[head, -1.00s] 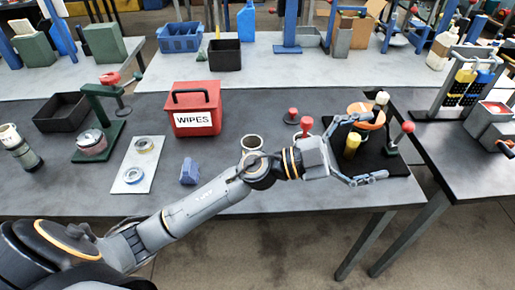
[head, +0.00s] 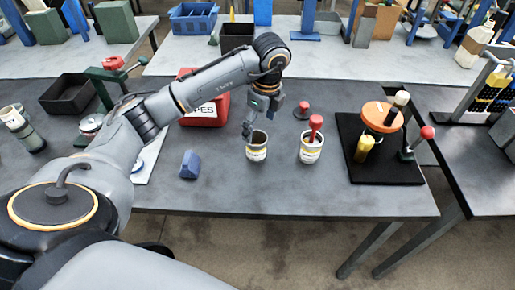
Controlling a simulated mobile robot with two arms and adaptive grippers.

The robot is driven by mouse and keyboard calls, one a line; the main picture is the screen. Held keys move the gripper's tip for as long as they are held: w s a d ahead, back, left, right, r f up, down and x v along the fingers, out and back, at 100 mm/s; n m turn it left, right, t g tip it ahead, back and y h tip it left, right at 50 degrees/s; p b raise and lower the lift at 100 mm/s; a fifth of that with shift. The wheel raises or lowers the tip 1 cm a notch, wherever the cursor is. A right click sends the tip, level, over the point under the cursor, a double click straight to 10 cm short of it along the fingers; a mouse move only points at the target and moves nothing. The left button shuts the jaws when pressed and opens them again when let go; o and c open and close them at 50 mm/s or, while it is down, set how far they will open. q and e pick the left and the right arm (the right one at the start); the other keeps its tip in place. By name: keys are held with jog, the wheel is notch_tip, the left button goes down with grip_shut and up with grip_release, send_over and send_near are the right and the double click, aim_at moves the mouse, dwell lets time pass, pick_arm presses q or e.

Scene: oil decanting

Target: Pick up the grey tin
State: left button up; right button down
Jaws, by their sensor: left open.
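My left gripper (head: 260,122) is open and points down, its fingers just above and at the rim of an open tin (head: 257,152). This tin has a pale grey body with a yellowish band and a dark inside; one finger is close to its rim, and I cannot tell if it touches. A second, similar tin (head: 310,154) stands upright to the right with a red-handled tool (head: 316,122) in it. Which of the two the task calls grey is not clear from colour alone. My right gripper is not in view.
A red wipes box (head: 203,113) stands behind my left arm. A blue block (head: 189,166) lies left of the tins. A small red-topped item (head: 302,109) is behind. A black mat (head: 400,172) bears an orange bowl (head: 382,116) and a yellow piece (head: 364,147).

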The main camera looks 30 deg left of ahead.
aim_at(255, 147)
pick_arm(q)
jog(key=f, duration=0.5)
jog(key=shift+a+f+p, duration=0.15)
jog(key=shift+a+p, duration=0.2)
jog(key=shift+p, duration=0.05)
jog(key=shift+a+f+p, duration=0.1)
jog(key=shift+f+p, duration=0.3)
jog(key=shift+f, duration=0.15)
jog(key=f, duration=0.1)
jog(key=f+p, duration=0.1)
jog(key=f, duration=0.1)
jog(key=shift+w+a+f, duration=0.15)
jog(key=shift+a+f, duration=0.15)
jog(key=shift+a, duration=0.05)
jog(key=shift+f, duration=0.35)
jog(key=shift+c, duration=0.4)
jog(key=c, duration=1.3)
jog(key=shift+r, duration=0.1)
